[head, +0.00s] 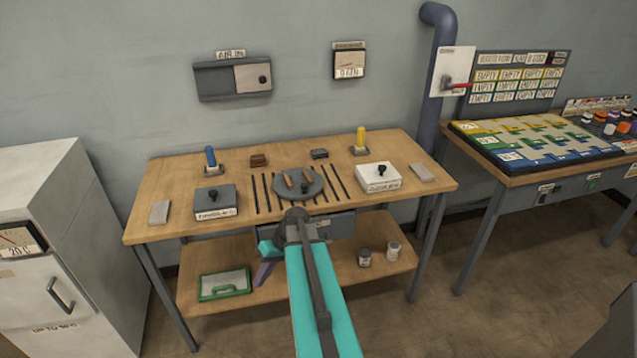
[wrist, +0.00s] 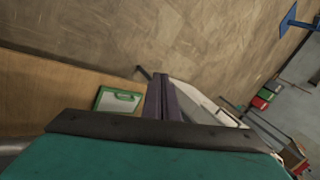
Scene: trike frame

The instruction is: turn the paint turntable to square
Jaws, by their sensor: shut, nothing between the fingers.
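The paint turntable (head: 298,185) is a round grey disc in the middle of the wooden bench top, with a dark knob and small brown pieces on it. Dark parallel strips lie on the bench on both sides of it. Its exact angle is hard to tell at this size. My gripper (head: 263,272) is in front of the bench's front edge, below the top and near the lower shelf, apart from the turntable. In the wrist view my gripper (wrist: 163,82) has its fingers together and empty, with floor beyond. The turntable is not in the wrist view.
The bench (head: 400,160) also holds a dark box (head: 215,202), a white box (head: 378,178), and blue (head: 210,158) and yellow (head: 360,140) handled tools. A green-rimmed tray (head: 225,284) and two jars (head: 378,254) are on the lower shelf. A white cabinet (head: 75,220) stands left.

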